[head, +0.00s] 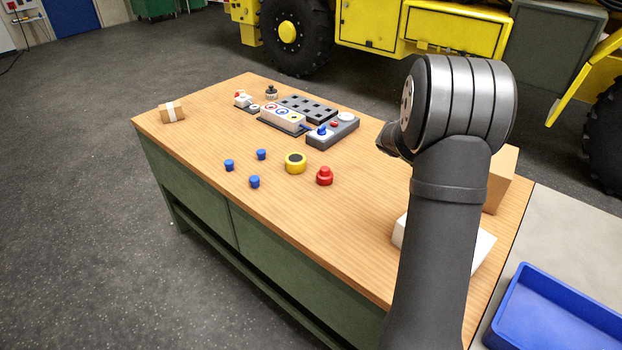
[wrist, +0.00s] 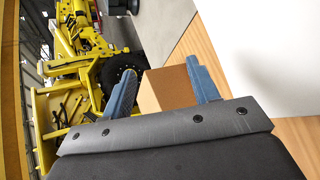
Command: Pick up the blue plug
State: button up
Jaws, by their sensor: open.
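Three small blue plugs stand apart on the wooden table in the head view: one at the left (head: 229,165), one farther back (head: 261,154) and one nearer the front (head: 254,181). I cannot tell which one is meant. My gripper (wrist: 160,67) is open in the wrist view, with its two blue fingers spread and nothing held. A cardboard box (wrist: 167,90) shows beyond and between the fingers, apart from them as far as I can tell. No plug shows in the wrist view.
A yellow ring-shaped part (head: 295,163) and a red button (head: 325,176) stand right of the plugs. A control box (head: 334,132) and slotted trays (head: 308,108) are behind. A small taped box (head: 172,112) is far left. A blue bin (head: 556,315) is lower right. The table's front is clear.

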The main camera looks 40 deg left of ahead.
jog(key=s+a+f+m+g+y, duration=0.1)
jog(key=s+a+m+y, duration=0.2)
jog(key=a+m, duration=0.45)
jog(key=s+a+m+g+y, duration=0.1)
jog(key=s+a+m+y, duration=0.2)
jog(key=a, duration=0.8)
jog(key=s+a+f+m+y, duration=0.1)
jog(key=s+a+m+y, duration=0.15)
jog(key=a+m, duration=0.6)
jog(key=s+a+r+m+g+y, duration=0.1)
jog(key=s+a+r+m+y, duration=0.2)
jog(key=a, duration=0.5)
jog(key=s+a+r+m+g+y, duration=0.1)
jog(key=s+a+r+m+y, duration=0.1)
jog(key=s+a+m, duration=0.4)
jog(key=s+a+r+m+g+y, duration=0.1)
jog(key=s+a+r+g+y, duration=0.15)
jog(key=a, duration=0.65)
send_near(255, 179)
jog(key=a+f, duration=0.1)
jog(key=a+f+t, duration=0.1)
jog(key=f, duration=0.1)
jog(key=shift+s+m+h, duration=0.15)
jog(key=shift+m+h, duration=0.15)
jog(key=shift+x, duration=3.15)
jog(key=shift+s, duration=0.1)
jog(key=c, duration=1)
jog(key=shift+c, duration=0.2)
